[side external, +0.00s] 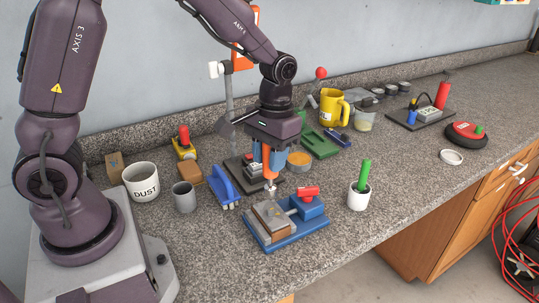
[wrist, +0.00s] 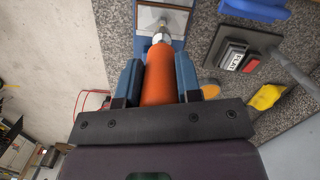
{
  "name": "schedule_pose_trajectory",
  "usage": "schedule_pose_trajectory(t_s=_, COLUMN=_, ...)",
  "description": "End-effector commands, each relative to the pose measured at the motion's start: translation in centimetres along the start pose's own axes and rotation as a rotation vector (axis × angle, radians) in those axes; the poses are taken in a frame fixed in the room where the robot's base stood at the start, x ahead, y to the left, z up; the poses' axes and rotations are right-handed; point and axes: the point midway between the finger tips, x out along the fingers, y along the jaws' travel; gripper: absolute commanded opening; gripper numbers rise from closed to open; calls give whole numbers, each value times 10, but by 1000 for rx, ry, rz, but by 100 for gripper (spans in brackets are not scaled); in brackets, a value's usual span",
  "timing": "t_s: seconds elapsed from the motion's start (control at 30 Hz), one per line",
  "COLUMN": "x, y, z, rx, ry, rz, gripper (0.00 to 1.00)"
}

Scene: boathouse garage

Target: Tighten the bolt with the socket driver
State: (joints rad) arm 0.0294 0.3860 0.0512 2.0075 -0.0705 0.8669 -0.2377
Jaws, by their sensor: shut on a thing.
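My gripper (side external: 267,156) is shut on the orange handle of the socket driver (side external: 268,172). In the wrist view its blue fingers (wrist: 158,72) press on both sides of the orange socket driver (wrist: 160,84). The driver points down, its metal socket end (wrist: 160,36) at a framed pale plate (wrist: 163,18). In the side view the tip is just above or at the rear of the blue vise (side external: 285,240), which clamps a wooden block with a plate. The bolt itself I cannot make out; the socket may hide it. Whether they touch I cannot tell.
A blue brush-like tool (side external: 225,184), a grey cup (side external: 184,196) and a DUST mug (side external: 141,181) stand left. A white cup with a green-handled tool (side external: 359,195) stands right. The counter's front edge is close.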

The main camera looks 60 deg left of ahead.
Motion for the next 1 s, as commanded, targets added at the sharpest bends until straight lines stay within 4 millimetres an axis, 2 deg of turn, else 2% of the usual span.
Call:
schedule_pose_trajectory(t_s=0.23, x=0, y=1, z=0, rx=-289, ry=1, rz=36, gripper=6)
schedule_pose_trajectory(t_s=0.57, x=0, y=1, z=0, rx=-350, ry=1, rz=43, gripper=6)
schedule_pose_trajectory(t_s=0.8, x=0, y=1, z=0, rx=-634, ry=0, rz=77, gripper=6)
schedule_pose_trajectory(t_s=1.0, x=0, y=2, z=-1, rx=-687, ry=1, rz=85, gripper=6)
